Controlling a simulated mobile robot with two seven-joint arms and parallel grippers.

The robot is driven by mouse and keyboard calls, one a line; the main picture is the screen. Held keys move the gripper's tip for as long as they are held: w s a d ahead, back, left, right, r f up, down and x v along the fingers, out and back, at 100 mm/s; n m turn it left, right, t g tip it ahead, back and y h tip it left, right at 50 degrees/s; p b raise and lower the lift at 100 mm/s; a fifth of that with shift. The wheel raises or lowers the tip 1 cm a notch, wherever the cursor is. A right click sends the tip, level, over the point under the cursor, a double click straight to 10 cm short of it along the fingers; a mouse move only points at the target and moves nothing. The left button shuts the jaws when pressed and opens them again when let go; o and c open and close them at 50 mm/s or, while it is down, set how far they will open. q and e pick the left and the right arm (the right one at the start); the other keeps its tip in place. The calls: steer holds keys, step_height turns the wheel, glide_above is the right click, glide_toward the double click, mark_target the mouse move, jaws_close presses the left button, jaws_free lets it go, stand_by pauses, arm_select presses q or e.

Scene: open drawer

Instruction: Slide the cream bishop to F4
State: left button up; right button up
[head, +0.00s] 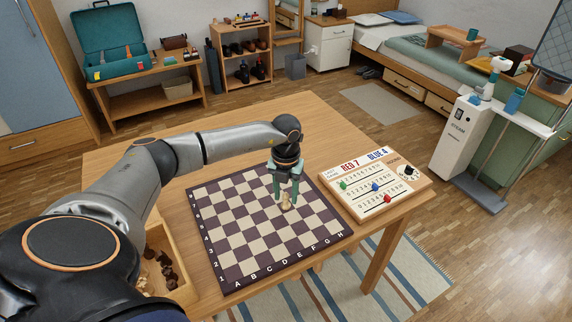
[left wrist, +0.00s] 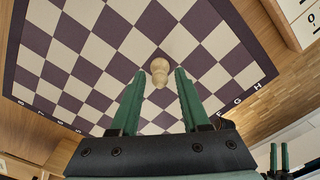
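The cream bishop (head: 287,205) stands on the chessboard (head: 222,286), around the F file near the middle ranks; I cannot tell its exact square. It also shows in the left wrist view (left wrist: 159,70), upright and just beyond the fingertips, centred between them. My left gripper (head: 286,200) points down over it with its green fingers apart, one on each side. In the left wrist view the fingers (left wrist: 160,75) show a clear gap to the bishop. My right gripper (left wrist: 279,150) shows small at the lower right of the left wrist view, its fingers apart and empty.
The rest of the visible board is bare. A score board (head: 375,188) with coloured beads lies right of it on the wooden table (head: 130,150). An open wooden box (head: 180,293) of dark pieces stands left of the board, partly behind my left arm.

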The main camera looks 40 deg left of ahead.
mark_target(286, 192)
arm_select(q)
steer(key=shift+o, duration=0.8)
step_height(286, 192, up, 12)
steer(key=shift+r, duration=0.25)
